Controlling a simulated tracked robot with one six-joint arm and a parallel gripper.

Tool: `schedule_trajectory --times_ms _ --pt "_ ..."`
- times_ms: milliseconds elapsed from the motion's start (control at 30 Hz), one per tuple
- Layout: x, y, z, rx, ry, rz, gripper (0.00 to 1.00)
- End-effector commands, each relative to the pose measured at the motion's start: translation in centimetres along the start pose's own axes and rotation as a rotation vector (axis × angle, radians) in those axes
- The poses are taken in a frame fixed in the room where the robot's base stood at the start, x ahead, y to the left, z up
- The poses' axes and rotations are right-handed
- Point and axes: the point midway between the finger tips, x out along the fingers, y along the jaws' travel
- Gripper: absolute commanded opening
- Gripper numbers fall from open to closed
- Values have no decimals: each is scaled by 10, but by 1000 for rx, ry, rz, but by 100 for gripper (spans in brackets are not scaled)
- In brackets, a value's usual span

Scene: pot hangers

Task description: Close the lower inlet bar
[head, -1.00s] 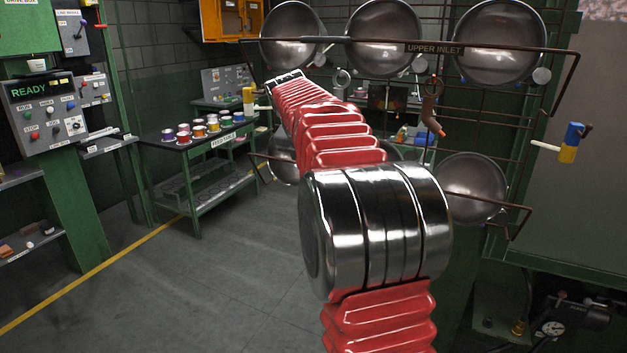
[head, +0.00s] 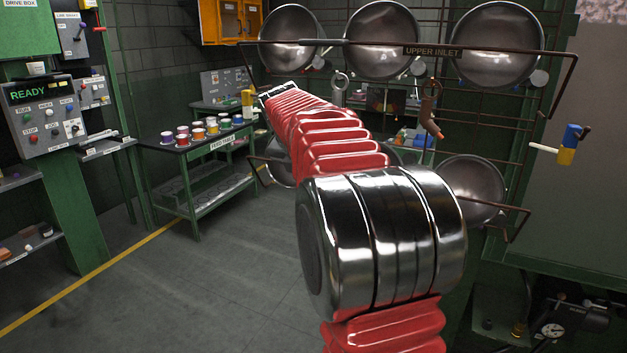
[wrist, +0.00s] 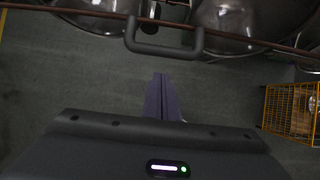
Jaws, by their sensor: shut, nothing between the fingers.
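The brown lower bar (head: 507,207) crosses in front of the lower row of pots in the head view. My red arm hides its middle, and no label on it shows. In the wrist view a brown bar (wrist: 262,43) with a dark U-shaped handle (wrist: 165,50) runs along the top, in front of shiny pots. I cannot read a label there. My gripper (wrist: 162,77) is shut and empty, its fingertips just below the handle in the picture and apparently apart from it. In the head view my gripper is hidden behind the arm.
The upper bar, marked UPPER INLET (head: 432,51), crosses the upper pots (head: 497,42). A green table (head: 196,150) with several coloured cups stands left. A yellow cage (wrist: 290,110) is right in the wrist view. The floor between is clear.

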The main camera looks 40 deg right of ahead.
Motion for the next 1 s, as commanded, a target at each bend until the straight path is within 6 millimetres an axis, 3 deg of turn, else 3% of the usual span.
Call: schedule_trajectory --times_ms 133,467,800,1000 --pt "2 2 -15 -4 8 -1 0" --pt "-34 3 -4 -2 7 1 0" --pt "-83 3 8 -4 9 1 0" --pt "-94 3 10 -4 10 0 0"
